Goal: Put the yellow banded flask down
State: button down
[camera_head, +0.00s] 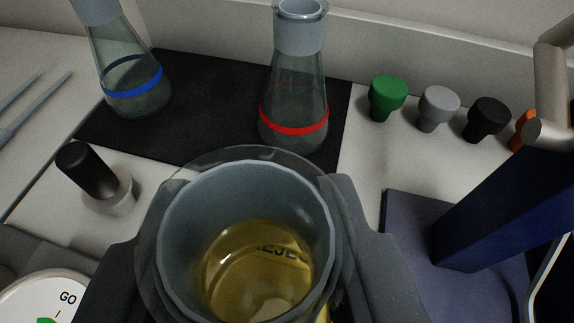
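My gripper (245,235) is shut around the neck of a flask (178,220), seen from above at the bottom centre. I look down into its wide grey-blue mouth. Yellowish liquid shows inside, and part of a dark printed word shows through it. The flask's band is hidden from this view, so I cannot see its colour. A red banded flask (294,90) and a blue banded flask (128,70) stand upright on a black mat (205,75) beyond my gripper. The held flask's base is hidden, so I cannot tell whether it touches anything.
Green (388,95), grey (437,106), black (485,117) and orange (521,131) stoppers stand at the right. A dark blue stand (500,210) is at the far right. A black-handled object (88,172), a GO dial (40,300) and pipettes (38,103) are at left.

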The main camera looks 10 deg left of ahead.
aim_at(268, 264)
jog(key=shift+w, duration=0.35)
jog(key=shift+w+f, duration=0.2)
jog(key=shift+f, duration=0.1)
notch_tip(268, 264, down, 3)
jog(key=c, duration=1)
grip_release()
